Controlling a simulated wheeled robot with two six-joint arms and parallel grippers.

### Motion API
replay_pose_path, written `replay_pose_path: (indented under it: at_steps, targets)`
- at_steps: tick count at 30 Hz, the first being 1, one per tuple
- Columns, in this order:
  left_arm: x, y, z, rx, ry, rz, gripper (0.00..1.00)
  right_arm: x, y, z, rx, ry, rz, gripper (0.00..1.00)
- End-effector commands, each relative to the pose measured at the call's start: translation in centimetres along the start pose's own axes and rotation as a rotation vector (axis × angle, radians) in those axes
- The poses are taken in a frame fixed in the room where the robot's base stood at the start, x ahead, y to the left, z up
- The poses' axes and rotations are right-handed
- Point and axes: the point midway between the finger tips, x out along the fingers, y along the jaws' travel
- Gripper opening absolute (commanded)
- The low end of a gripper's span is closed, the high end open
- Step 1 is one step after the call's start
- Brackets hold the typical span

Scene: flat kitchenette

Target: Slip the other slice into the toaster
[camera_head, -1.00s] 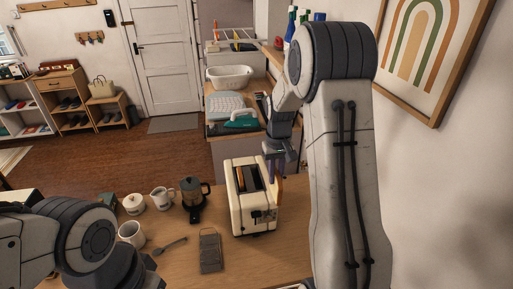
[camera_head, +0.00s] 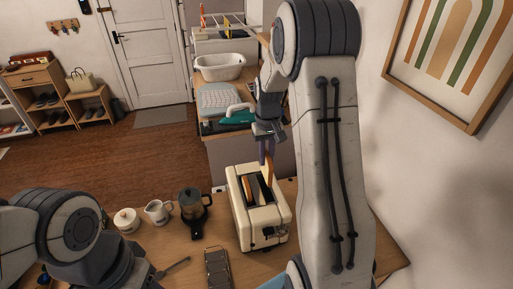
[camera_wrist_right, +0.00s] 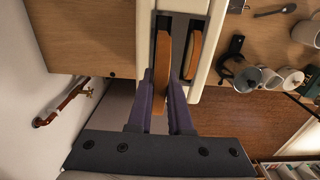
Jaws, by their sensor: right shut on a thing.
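The cream toaster (camera_head: 248,222) stands on the wooden table, with its two dark slots facing up. One bread slice (camera_wrist_right: 190,55) sits low in one slot. My right gripper (camera_head: 268,149) is above the toaster, shut on the other slice (camera_wrist_right: 163,62). In the right wrist view, the fingers (camera_wrist_right: 161,88) grip this slice upright, lined up with the other slot. How deep its lower edge reaches is hard to tell. My left arm shows at the lower left of the head view, but its gripper is out of frame.
Left of the toaster are a dark coffee pot (camera_head: 193,205), a white jug (camera_head: 158,211) and a lidded white pot (camera_head: 126,220). A spoon (camera_head: 174,267) and a grater (camera_head: 217,270) lie in front. A wall is on the right.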

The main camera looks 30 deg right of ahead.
Motion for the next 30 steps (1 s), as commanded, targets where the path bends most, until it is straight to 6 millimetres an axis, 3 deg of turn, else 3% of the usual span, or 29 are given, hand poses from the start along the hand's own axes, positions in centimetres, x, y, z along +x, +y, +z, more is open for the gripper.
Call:
replay_pose_path:
  at_steps: [11,30]
  targets:
    - [1.2,-0.1,0.1,0.001,0.000,0.000,0.54,1.3,-0.8,-0.1,-0.011,0.000,0.000,0.00]
    - [5.0,-0.3,0.3,0.004,0.000,0.000,0.54,6.3,-0.5,-0.1,-0.007,-0.001,0.000,0.00]
